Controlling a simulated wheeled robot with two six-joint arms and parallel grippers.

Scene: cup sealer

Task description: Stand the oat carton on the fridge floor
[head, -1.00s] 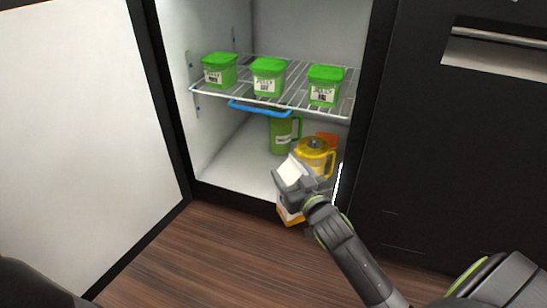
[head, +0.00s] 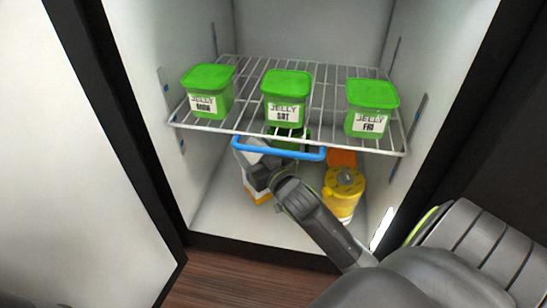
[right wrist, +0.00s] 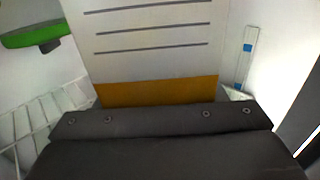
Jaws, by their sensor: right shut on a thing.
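The oat carton (head: 259,190) is white with an orange band. In the head view it is inside the fridge, under the wire shelf and mostly hidden by my right gripper (head: 256,165). My right gripper is shut on it. In the right wrist view the carton (right wrist: 150,40) fills the middle, with printed lines and the orange band near the dark jaw. The fridge floor (head: 220,213) is white. I cannot tell whether the carton's base touches it. My left gripper is not in view.
A yellow pitcher (head: 344,190) stands right of my arm, with an orange item (head: 342,158) behind it. A green pitcher (head: 291,133) is mostly hidden behind the shelf's blue front handle (head: 280,151). Green jelly tubs (head: 208,92) stand on the wire shelf (head: 240,123). Free floor lies at left.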

